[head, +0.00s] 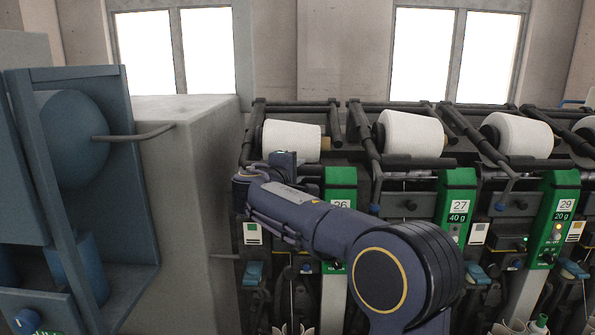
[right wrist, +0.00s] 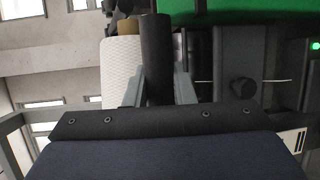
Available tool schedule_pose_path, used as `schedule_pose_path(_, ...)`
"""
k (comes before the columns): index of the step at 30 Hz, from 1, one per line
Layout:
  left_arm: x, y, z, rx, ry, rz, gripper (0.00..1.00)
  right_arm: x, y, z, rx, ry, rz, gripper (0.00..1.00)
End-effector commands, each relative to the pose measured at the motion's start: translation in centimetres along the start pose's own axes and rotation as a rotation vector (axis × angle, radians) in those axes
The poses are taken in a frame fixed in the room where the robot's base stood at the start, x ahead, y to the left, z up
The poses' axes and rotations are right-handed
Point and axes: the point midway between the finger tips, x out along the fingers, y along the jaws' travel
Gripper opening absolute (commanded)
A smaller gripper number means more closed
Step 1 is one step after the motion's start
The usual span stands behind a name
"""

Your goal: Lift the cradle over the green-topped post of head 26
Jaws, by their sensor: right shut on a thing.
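The green-topped post (head: 341,180) of head 26 stands at the middle of the head view, its number label partly covered by my right arm. A white yarn cone (head: 291,138) lies above it between the dark arms of the cradle (head: 335,125). My right gripper (head: 285,160) is just below the cone, mostly hidden by its own wrist. In the right wrist view, its fingers (right wrist: 161,85) are shut on a dark round bar of the cradle (right wrist: 157,45). The white cone (right wrist: 117,65) is beside the bar, and green (right wrist: 235,12) shows at the top. My left gripper is not in view.
Heads 27 (head: 456,190) and 29 (head: 560,200) stand to the right with their own cones and cradles. A grey cabinet (head: 185,200) and a blue machine housing (head: 85,170) fill the left side. Windows are behind.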

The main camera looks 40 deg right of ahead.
Motion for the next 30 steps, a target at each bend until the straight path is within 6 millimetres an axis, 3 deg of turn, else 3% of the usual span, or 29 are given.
schedule_pose_path(8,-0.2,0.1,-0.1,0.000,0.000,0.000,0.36,-0.1,0.3,0.0,0.001,0.001,-0.001,0.00)
schedule_pose_path(11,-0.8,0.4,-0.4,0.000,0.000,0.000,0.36,-0.7,2.1,0.2,0.004,0.002,0.002,0.00)
schedule_pose_path(18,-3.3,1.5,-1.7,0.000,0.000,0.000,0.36,-2.5,8.4,1.0,0.006,0.003,0.005,0.00)
schedule_pose_path(21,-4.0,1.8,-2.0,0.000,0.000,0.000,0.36,-2.8,10.0,1.1,0.005,0.002,0.004,0.00)
schedule_pose_path(30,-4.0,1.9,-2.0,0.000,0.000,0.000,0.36,-2.9,10.3,1.2,0.000,0.001,0.000,0.00)
